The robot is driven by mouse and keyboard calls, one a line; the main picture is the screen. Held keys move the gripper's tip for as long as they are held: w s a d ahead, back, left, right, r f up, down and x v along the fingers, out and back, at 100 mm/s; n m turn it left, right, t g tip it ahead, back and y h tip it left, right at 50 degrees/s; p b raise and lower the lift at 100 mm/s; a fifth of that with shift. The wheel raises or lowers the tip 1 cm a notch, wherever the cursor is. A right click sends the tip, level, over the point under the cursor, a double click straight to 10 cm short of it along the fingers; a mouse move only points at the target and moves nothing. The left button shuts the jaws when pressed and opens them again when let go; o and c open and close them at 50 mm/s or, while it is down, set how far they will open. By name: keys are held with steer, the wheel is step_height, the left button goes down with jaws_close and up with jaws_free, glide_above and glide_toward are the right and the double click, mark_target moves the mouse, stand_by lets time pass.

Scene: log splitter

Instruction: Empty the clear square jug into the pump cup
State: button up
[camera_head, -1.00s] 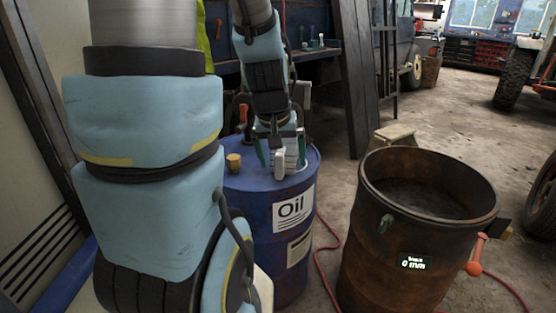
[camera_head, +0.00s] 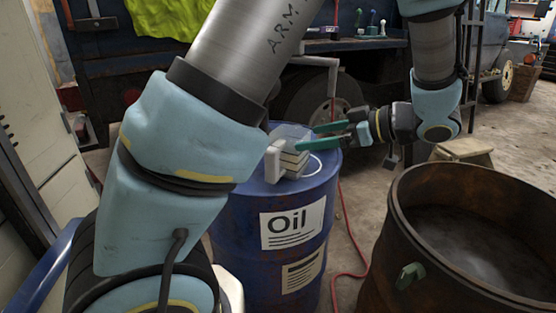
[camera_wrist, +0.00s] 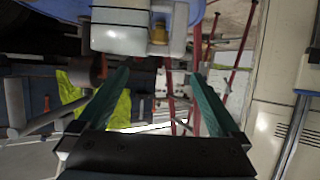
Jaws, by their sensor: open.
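The clear square jug (camera_head: 292,151), with pale bands and a pale handle on its left, stands on top of the blue oil drum (camera_head: 308,205). My gripper (camera_head: 313,136) is open and level, reaching in from the right with its green fingers pointing left at the jug. The fingertips overlap the jug's right edge in the head view; I cannot tell if they touch. In the wrist view the jug (camera_wrist: 122,35) is probably the pale block at the top, just beyond the fingertips (camera_wrist: 160,72). Nothing is clearly gripped. I cannot make out the pump cup.
A rusty open barrel (camera_head: 400,240) stands at the right front. A red hose (camera_head: 349,230) lies on the floor between it and the drum. A small wooden step (camera_head: 462,151) is behind the barrel. A dark truck (camera_head: 180,75) fills the back.

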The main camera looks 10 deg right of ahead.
mark_target(277, 145)
steer(key=x, duration=1)
steer(key=shift+s+a+f, duration=0.1)
steer(key=shift+s+a, duration=0.1)
steer(key=shift+a, duration=0.35)
jaws_close()
